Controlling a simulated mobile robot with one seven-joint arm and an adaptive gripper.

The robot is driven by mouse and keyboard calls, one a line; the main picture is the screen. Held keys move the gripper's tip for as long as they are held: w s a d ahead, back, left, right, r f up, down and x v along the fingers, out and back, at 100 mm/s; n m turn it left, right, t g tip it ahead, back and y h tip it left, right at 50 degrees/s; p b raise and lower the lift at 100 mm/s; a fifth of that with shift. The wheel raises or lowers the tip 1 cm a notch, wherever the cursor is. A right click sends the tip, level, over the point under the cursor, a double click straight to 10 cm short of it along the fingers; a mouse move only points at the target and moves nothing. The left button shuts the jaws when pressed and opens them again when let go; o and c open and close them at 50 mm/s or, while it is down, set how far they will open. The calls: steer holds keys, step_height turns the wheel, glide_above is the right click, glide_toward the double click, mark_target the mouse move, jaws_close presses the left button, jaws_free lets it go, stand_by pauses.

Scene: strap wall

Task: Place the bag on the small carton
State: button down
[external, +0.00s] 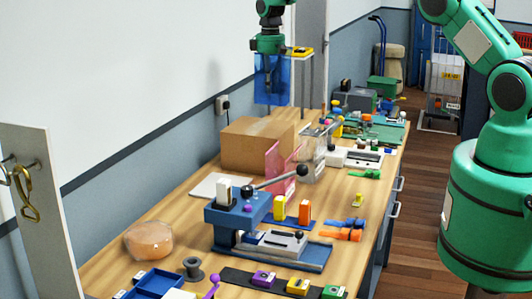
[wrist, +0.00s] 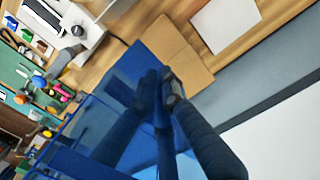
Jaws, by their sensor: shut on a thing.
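The bag is blue and see-through; in the external view the bag (external: 281,88) hangs upright at my gripper (external: 269,84), whose fingers show through it. In the wrist view the bag (wrist: 128,66) covers much of the middle and lower left, and my gripper (wrist: 160,88) is shut on it. The small brown carton (external: 240,153) stands on the workbench against the wall, below the bag and apart from it. It also shows in the wrist view (wrist: 184,52), partly hidden behind the bag and fingers.
A pink clear panel (external: 283,168) and a blue press with a long lever (external: 238,215) stand in front of the carton.

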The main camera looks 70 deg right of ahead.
mark_target(270, 104)
steer(key=shift+f+p, duration=0.55)
steer(key=shift+f, duration=2.5)
steer(key=shift+f+p, duration=0.35)
steer(key=shift+f, duration=1.5)
steer(key=shift+f, duration=0.1)
steer(key=c, duration=1.9)
jaws_free()
steer(key=shift+c, duration=0.2)
step_height(270, 104, up, 12)
steer(key=shift+r+b, duration=0.1)
steer(key=shift+b, duration=1)
